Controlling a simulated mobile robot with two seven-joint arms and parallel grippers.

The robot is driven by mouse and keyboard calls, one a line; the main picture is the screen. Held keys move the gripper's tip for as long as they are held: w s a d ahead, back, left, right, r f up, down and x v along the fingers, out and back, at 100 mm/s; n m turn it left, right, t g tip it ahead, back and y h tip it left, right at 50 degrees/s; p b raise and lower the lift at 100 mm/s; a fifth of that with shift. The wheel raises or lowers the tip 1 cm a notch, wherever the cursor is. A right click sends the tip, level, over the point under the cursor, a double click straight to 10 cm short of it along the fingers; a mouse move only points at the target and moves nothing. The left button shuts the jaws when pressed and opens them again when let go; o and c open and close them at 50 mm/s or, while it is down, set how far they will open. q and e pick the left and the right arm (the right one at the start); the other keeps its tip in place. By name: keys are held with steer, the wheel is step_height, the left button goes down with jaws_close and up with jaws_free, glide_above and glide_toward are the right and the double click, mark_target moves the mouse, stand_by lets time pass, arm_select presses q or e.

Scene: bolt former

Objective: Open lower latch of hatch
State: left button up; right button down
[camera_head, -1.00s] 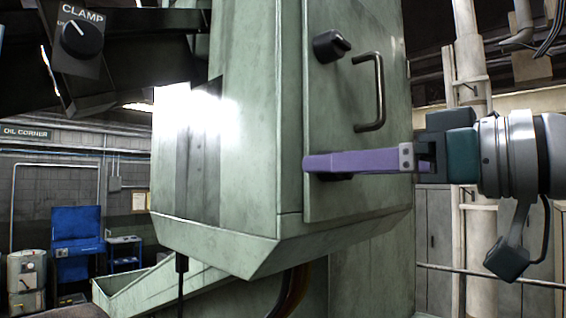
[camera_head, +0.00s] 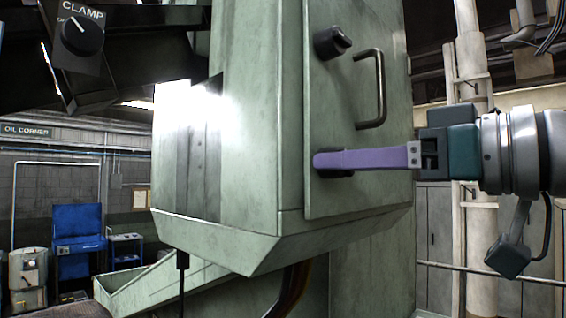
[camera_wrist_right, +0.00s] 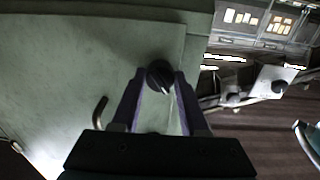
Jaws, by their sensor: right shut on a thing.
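The hatch (camera_head: 338,105) is a pale green door on the machine housing and lies flat against it. Its lower latch (camera_head: 334,174) is a dark knob near the door's lower left corner, mostly hidden behind my fingers. My right gripper (camera_head: 326,161), with purple fingers, reaches in from the right and is shut on this latch. In the right wrist view the round black lower latch (camera_wrist_right: 160,75) sits between the two fingertips, with a pale mark on it. The upper latch (camera_head: 331,43) is a black knob near the door's upper left. My left gripper is not in view.
A curved door handle (camera_head: 375,90) stands out right of the latches, above my right gripper. A panel with a CLAMP knob (camera_head: 83,36) hangs at the upper left. A chute (camera_head: 160,285) lies below the housing. Pipes (camera_head: 470,70) stand behind my right arm.

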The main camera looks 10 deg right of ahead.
steer(key=m+p, duration=0.1)
steer(key=m, duration=0.6)
steer(key=shift+m, duration=0.4)
steer(key=shift+c, duration=1.2)
jaws_free()
steer(key=b+v, duration=0.7)
steer(key=v, duration=0.1)
